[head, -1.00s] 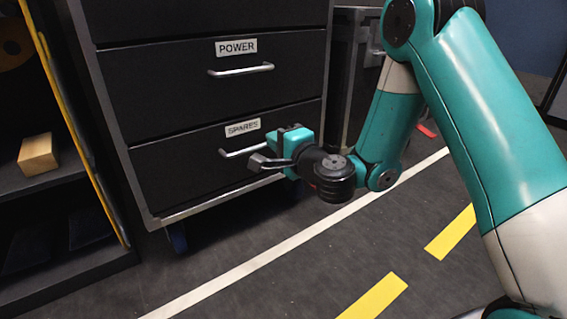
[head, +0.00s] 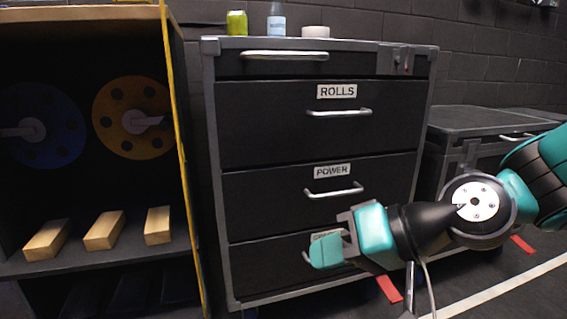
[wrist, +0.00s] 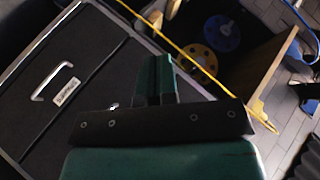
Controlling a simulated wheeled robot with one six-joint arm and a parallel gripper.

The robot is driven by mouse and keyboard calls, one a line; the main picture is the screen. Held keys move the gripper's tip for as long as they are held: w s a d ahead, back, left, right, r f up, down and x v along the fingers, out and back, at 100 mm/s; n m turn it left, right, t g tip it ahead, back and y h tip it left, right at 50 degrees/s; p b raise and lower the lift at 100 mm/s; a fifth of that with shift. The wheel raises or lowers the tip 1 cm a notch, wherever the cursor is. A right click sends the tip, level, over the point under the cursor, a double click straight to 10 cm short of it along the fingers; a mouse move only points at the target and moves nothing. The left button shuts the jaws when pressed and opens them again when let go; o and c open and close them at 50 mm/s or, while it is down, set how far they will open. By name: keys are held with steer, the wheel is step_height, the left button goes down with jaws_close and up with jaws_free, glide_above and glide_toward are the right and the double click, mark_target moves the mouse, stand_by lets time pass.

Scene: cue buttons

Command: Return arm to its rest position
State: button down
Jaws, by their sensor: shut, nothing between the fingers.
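My gripper (head: 325,250) is teal and black and hangs in front of the lower part of a black drawer cabinet (head: 222,190), partly covering the bottom drawer's label and handle. In the wrist view its fingers (wrist: 154,72) are together with nothing between them. My arm comes in from the right side of the head view. The drawers labelled ROLLS (head: 270,130) and POWER (head: 260,198) look closed.
On the cabinet stand a green can (head: 237,22), a bottle (head: 276,22) and a white roll (head: 316,31). The left shelf holds wooden blocks (head: 104,231), a blue disc (head: 62,150) and an orange disc (head: 112,120). A dark case (head: 480,122) stands at right.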

steer(key=s+d+r+n+g+h+p, duration=0.4)
steer(key=s+d+r+h+p, duration=0.4)
steer(key=s+r+p, duration=0.45)
step_height(320, 180, up, 36)
steer(key=w+d+y+p, duration=0.1)
steer(key=p, duration=3.3)
steer(key=shift+m, duration=0.3)
